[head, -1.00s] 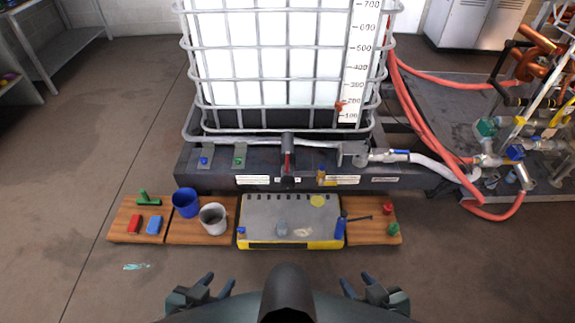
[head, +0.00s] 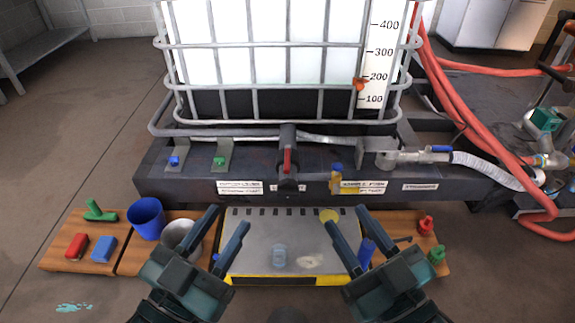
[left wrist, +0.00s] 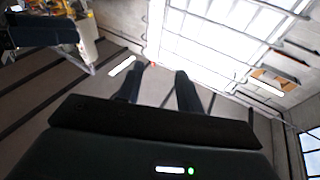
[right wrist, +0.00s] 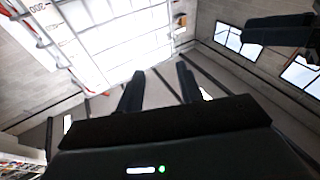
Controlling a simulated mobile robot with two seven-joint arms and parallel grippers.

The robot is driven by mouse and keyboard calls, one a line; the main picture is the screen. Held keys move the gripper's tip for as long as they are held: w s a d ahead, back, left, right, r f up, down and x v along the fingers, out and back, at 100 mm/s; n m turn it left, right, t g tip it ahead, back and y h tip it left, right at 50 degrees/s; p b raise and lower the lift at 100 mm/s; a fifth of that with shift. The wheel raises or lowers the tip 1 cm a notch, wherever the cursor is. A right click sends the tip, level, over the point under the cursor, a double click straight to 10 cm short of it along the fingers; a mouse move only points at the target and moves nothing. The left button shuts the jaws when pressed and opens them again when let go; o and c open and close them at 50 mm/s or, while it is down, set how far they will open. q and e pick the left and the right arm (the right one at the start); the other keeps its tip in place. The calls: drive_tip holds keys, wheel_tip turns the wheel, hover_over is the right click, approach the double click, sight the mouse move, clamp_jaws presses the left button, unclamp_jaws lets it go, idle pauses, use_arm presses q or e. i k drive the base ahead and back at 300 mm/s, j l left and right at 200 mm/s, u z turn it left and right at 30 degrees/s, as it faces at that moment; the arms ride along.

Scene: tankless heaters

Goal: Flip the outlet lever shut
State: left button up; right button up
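A dark valve (head: 287,142) with a red lever (head: 287,162) sits at the front centre of the tank's base; the lever points down. A second valve with a blue lever (head: 441,149) is on the pipe at the right, its lever lying along the pipe. I cannot tell from labels which is the outlet lever. My left gripper (head: 227,221) is open and empty over the bench, below and left of the red lever. My right gripper (head: 350,224) is open and empty, below and right of it. Both wrist views show spread fingers with nothing between them.
A white hose (head: 490,167) and red hoses (head: 480,120) run at the right. A small blue-topped fitting (head: 336,178) stands right of the red lever.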

sight(288, 149)
drive_tip(key=i+l+z, duration=0.25)
drive_tip(key=i, duration=0.2)
drive_tip(key=i+l+z, duration=0.25)
drive_tip(key=i, duration=0.2)
